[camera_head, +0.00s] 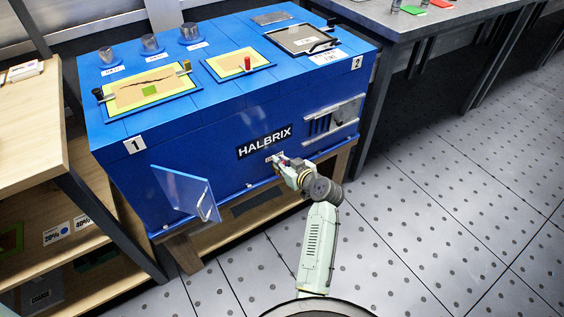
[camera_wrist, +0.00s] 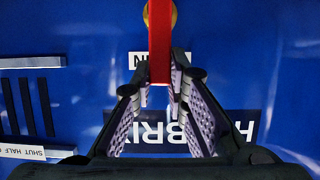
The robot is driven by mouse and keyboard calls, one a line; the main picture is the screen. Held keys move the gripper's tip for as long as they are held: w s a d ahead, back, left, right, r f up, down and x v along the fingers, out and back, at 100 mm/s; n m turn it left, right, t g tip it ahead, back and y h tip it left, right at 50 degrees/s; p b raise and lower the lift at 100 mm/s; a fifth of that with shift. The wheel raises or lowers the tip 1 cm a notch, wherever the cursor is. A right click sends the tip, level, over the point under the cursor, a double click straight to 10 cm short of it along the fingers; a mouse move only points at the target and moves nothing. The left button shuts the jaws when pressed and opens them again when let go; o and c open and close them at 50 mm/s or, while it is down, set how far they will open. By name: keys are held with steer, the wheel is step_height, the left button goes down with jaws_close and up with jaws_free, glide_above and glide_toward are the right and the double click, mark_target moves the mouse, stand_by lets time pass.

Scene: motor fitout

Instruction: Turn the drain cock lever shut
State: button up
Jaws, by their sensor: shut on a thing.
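The drain cock lever (camera_wrist: 160,40) is a red bar in the wrist view. It runs straight down the picture from a brass-coloured pivot (camera_wrist: 173,14) at the top edge to between my fingers. My gripper (camera_wrist: 159,86) is shut on the lever's near end. A white label (camera_wrist: 138,60) beside the lever, upside down, is partly covered and ends in "IN". In the head view my gripper (camera_head: 278,159) is at the front face of the blue housing (camera_head: 215,150), just below the HALBRIX plate (camera_head: 265,142). The lever is too small and covered to make out there.
A clear hinged door (camera_head: 185,194) stands open at the housing's lower left. A slatted vent (camera_head: 333,118) is on the front face to the right of my gripper. A wooden shelf (camera_head: 30,110) stands at left and a grey table (camera_head: 400,20) behind right. The floor at right is clear.

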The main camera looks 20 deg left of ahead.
steer(key=shift+w+d, duration=0.1)
jaws_close()
steer(key=w+d+f+m+g+y+b, duration=0.3)
steer(key=f+m+y+b, duration=0.3)
steer(key=m+b, duration=0.4)
steer(key=shift+w+d+m+y, duration=0.3)
steer(key=shift+w+m, duration=0.45)
steer(key=shift+m, duration=0.95)
steer(key=shift+f+g+b, duration=0.1)
steer(key=shift+g+b, duration=0.2)
steer(key=shift+g, duration=0.1)
steer(key=o, duration=0.8)
jaws_free()
